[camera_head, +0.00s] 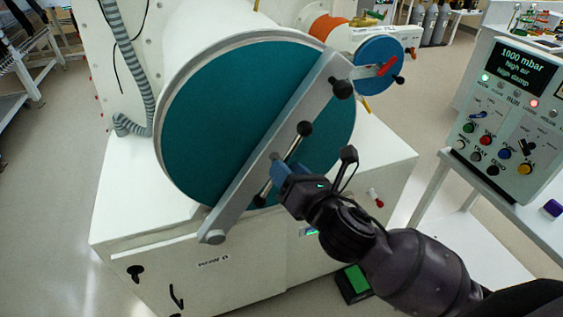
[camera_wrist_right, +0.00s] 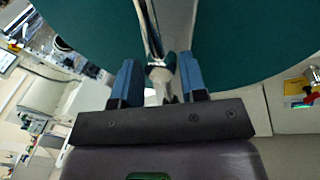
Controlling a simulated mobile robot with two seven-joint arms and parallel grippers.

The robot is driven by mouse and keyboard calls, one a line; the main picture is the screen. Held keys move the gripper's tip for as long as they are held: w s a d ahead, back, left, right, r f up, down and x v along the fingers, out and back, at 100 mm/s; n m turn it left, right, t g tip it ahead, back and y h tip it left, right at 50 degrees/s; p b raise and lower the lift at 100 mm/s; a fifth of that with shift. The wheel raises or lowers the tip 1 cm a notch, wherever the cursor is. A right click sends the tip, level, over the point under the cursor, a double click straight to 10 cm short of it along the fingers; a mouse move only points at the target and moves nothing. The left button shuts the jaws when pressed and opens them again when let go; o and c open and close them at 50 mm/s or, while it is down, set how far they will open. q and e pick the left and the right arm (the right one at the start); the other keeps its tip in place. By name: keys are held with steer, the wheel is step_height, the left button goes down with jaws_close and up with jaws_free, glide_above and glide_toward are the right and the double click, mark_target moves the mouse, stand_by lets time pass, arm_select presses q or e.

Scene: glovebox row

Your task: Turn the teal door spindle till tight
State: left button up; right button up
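The big round teal door (camera_head: 220,110) faces me, closed over the white chamber's mouth. A grey clamp bar (camera_head: 245,180) crosses it diagonally. The spindle's thin metal handle rod (camera_head: 296,150) stands at the middle of the bar, with black balls at its ends; it slants from upper right to lower left. My right gripper (camera_head: 278,172) is right at the handle's middle. In the right wrist view its blue fingers (camera_wrist_right: 158,82) stand apart, with the spindle's metal part (camera_wrist_right: 160,72) between their tips and gaps beside it. My left gripper is out of view.
A smaller blue door (camera_head: 379,52) with a red handle sits behind at upper right. A ribbed grey hose (camera_head: 118,40) hangs at left. A green-topped pedal (camera_head: 355,280) lies on the floor.

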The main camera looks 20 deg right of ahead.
steer(key=shift+x, duration=1.25)
jaws_close()
